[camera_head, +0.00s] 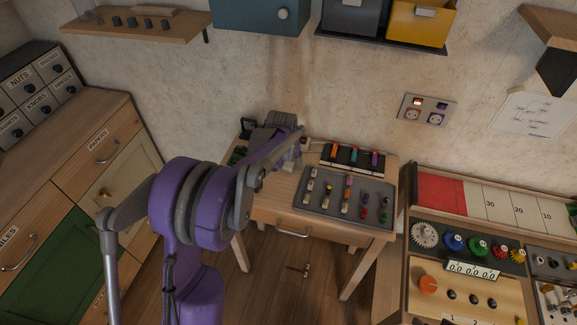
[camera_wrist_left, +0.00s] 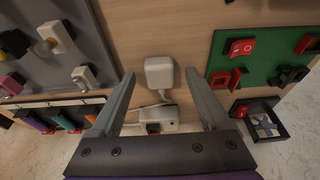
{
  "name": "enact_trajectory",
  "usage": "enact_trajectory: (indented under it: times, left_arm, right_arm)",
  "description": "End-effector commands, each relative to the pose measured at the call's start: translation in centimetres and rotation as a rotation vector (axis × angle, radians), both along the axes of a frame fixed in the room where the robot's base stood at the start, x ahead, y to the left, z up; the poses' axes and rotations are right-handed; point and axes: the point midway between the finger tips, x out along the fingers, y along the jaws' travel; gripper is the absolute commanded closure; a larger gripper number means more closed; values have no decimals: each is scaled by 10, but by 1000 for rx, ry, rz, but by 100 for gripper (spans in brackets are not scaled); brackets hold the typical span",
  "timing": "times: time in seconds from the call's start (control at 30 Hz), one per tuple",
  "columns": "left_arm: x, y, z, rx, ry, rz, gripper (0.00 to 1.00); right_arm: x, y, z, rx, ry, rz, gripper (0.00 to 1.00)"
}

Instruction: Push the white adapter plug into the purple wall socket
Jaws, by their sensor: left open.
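The white adapter plug (camera_wrist_left: 159,72) lies on the wooden table, seen in the left wrist view. A cable runs from beside it to a pale box (camera_wrist_left: 154,116). My left gripper is open above the table, one finger on each side of the plug in the wrist view (camera_wrist_left: 160,76); no grip on it shows. In the head view my left gripper (camera_head: 291,160) is at the table's back left, and I cannot make out the plug there. A wall plate (camera_head: 427,109) at the right holds two sockets; the right one (camera_head: 436,118) sits below a purple patch. My right gripper is not in view.
A grey tray (camera_head: 332,209) with several coloured pieces lies right of my gripper, with a rack (camera_head: 355,157) behind it. A green board (camera_wrist_left: 228,61) lies on the other side. A workbench (camera_head: 415,279) stands at the right, and bins (camera_head: 421,21) hang above.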

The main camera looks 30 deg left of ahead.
Motion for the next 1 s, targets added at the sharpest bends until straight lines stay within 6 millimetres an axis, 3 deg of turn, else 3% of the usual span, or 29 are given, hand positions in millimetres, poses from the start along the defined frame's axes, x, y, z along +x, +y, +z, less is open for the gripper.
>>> enact_trajectory:
  times: [0.07,0.5,0.8,1.0]
  left_arm:
    - [0,0,0,0,0,0,20]
    - [0,0,0,0,0,0,99]
    - [0,0,3,0,0,0,100]
    - [0,0,34,0,0,0,100]
  right_arm:
    - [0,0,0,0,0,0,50]
    - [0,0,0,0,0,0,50]
    - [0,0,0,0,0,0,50]
    - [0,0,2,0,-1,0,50]
